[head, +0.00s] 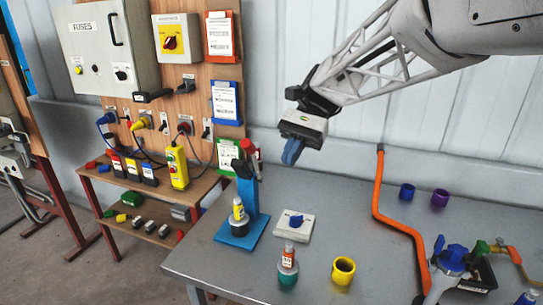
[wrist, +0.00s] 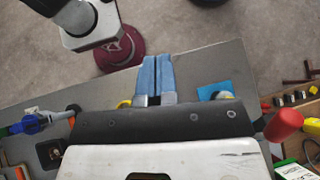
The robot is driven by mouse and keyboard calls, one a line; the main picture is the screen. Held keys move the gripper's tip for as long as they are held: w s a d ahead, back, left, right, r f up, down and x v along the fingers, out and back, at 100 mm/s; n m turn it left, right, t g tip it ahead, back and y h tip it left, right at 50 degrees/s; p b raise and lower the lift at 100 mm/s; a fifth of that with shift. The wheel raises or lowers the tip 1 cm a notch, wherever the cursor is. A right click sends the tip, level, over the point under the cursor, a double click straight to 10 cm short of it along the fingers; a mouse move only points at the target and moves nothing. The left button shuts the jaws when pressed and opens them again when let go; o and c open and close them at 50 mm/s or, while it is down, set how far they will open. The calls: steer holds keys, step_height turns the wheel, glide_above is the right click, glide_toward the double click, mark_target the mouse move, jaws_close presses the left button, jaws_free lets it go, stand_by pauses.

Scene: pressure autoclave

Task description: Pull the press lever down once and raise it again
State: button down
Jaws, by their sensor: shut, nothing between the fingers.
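The blue press (head: 249,196) stands on the grey table at its left end. Its lever has a red handle (head: 247,146) at the top of the post; the handle is up. A small yellow-topped bottle (head: 238,211) sits in a dark cup on the press base. My gripper (head: 290,160), with blue fingers, hangs in the air to the right of the handle and apart from it. In the wrist view the fingers (wrist: 156,62) are together and empty. The red handle (wrist: 284,124) shows at the right there, and part of the blue base (wrist: 215,91) above my gripper's body.
A white box with a blue knob (head: 294,226), a red-topped bottle (head: 288,257) and a yellow cup (head: 343,270) stand right of the press. An orange pipe (head: 378,190) runs across the table. A wooden panel with switches (head: 200,85) is behind left.

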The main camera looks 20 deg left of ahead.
steer(key=s+d+f+t+h, duration=0.1)
steer(key=s+d+f+t, duration=0.4)
steer(key=d, duration=0.6)
steer(key=s+d+f+n+t+h, duration=0.15)
steer(key=s+d+t, duration=0.25)
steer(key=s+d, duration=0.55)
steer(key=s+d+f+t+h, duration=0.1)
steer(key=s+d+f+t, duration=0.35)
steer(key=d, duration=0.95)
steer(key=w+a+f+n+t+y, duration=0.3)
steer(key=w+a+n+t, duration=0.2)
steer(key=w+a+n, duration=0.35)
steer(key=w+a+f+n+t+y, duration=0.2)
steer(key=w+a+n+t, duration=0.3)
steer(key=w+a, duration=0.6)
steer(key=a+f+n+t+y, duration=0.2)
steer(key=a+n+t+y, duration=0.25)
steer(key=a+n, duration=0.45)
steer(key=s+a+f+n+t+y, duration=0.3)
steer(key=s+a+f+n+y, duration=0.1)
steer(key=s+a+n+y, duration=0.2)
steer(key=shift+s+a+f+n, duration=0.4)
steer(key=shift+s+a+n, duration=0.2)
steer(key=shift+s+a, duration=0.35)
